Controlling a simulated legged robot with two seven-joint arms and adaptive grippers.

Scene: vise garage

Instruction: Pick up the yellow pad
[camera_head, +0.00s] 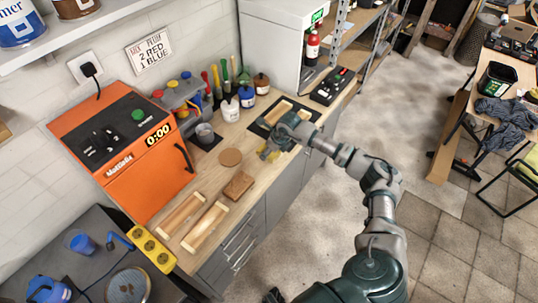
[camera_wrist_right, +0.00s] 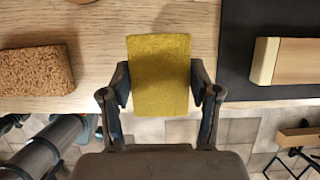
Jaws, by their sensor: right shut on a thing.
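The yellow pad (camera_wrist_right: 160,72) is a flat rectangle held upright between the two fingers of my right gripper (camera_wrist_right: 160,90) in the right wrist view. The fingers press on its left and right edges, and the wooden worktop lies behind it. I cannot tell whether the pad still touches the worktop. My left gripper is not clearly in view.
A brown cork block (camera_head: 239,185) and a round cork disc (camera_head: 230,157) lie left of the gripper. Light wooden pieces (camera_head: 206,227) lie farther left, near an orange machine (camera_head: 125,150). A black mat (camera_wrist_right: 285,70) with a wooden block (camera_wrist_right: 292,61) is close on the right.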

